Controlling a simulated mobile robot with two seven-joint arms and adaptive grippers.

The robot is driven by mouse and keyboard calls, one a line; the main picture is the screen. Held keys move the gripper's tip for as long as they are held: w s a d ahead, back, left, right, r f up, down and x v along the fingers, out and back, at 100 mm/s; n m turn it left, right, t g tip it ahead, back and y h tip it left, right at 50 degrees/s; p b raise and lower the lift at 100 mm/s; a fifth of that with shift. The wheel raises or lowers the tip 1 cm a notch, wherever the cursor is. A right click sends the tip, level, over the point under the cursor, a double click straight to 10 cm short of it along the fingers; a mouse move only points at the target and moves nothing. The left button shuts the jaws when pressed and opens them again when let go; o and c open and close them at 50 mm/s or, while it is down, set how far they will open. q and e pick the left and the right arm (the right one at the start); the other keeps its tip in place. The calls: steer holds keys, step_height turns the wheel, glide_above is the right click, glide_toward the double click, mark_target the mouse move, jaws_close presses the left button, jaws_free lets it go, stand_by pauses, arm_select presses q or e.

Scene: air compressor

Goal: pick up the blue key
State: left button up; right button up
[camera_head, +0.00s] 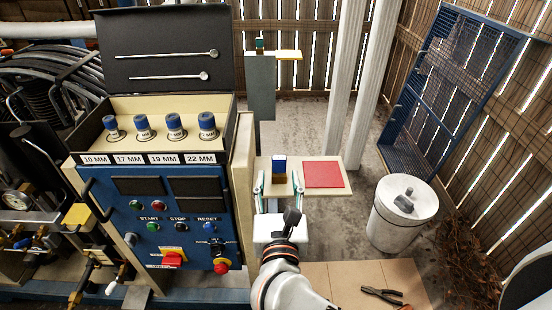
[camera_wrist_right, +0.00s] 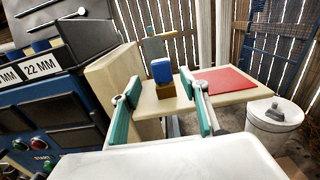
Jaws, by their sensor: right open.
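The blue key (camera_head: 280,160) looks like a small upright block, blue above a gold-brown base, on a pale wooden shelf (camera_head: 317,188). The blue key also shows in the right wrist view (camera_wrist_right: 161,70), just above its brown base. My right gripper (camera_head: 278,182) is open and empty. Its two teal-padded fingers point toward the key, one on each side in the picture, with gaps to it. In the right wrist view the fingers (camera_wrist_right: 163,92) appear nearer to the camera than the key. My left gripper is not in view.
A red square (camera_head: 323,174) lies on the shelf right of the key. A blue control panel (camera_head: 165,215) with blue-capped sockets (camera_head: 175,125) stands left. A white bin (camera_head: 403,215) stands right. A grey post (camera_head: 261,88) with a small block is behind. Pliers (camera_head: 382,295) lie low right.

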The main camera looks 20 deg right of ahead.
mark_target(279, 166)
steer(key=x, duration=0.6)
steer(key=shift+w+d+r+p, duration=0.1)
steer(key=shift+w+d+p, duration=0.15)
steer(key=shift+p, duration=0.15)
steer(key=c, duration=1.2)
